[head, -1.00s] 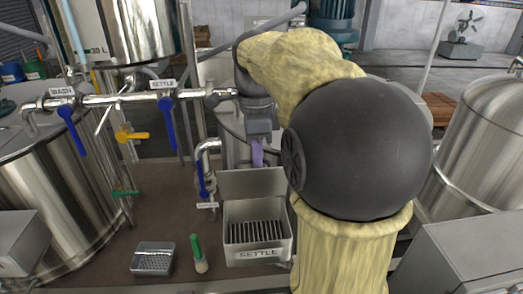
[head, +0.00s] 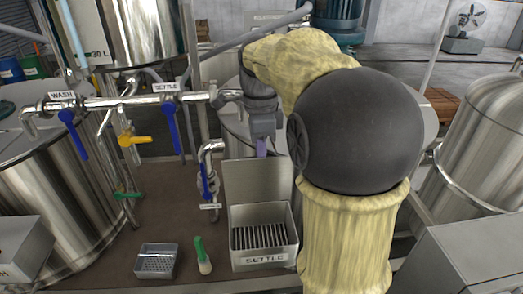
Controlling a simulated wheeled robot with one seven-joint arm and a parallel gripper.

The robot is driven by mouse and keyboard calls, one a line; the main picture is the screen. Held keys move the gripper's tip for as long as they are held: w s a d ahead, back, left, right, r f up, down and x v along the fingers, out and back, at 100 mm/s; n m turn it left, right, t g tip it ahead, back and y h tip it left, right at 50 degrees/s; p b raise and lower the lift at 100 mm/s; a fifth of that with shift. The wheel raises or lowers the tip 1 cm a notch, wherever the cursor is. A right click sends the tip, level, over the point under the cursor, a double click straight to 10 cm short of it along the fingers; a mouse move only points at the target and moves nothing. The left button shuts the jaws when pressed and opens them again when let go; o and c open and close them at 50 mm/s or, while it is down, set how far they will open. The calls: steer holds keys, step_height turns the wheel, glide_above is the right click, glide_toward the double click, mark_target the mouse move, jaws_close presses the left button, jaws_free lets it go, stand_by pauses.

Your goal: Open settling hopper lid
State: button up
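The settling hopper (head: 264,259) is a grey metal box labelled SETTLE, with a dark slatted grate inside. Its lid (head: 258,181) stands upright at the back edge, so the hopper is open. My gripper (head: 262,147) is above and behind the lid, pointing down. A purple finger part shows beneath its dark body. The fingertips are partly hidden near the lid's top edge, and I cannot tell whether they are apart or closed.
A pipe with blue-handled valves (head: 171,123) and a yellow-handled valve (head: 131,139) crosses at left. Steel tanks stand left (head: 50,195) and right (head: 490,150).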

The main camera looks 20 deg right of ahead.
steer(key=o, duration=0.4)
steer(key=shift+s, duration=0.15)
steer(key=shift+o, duration=0.2)
steer(key=shift+r, duration=0.1)
stand_by(0.3)
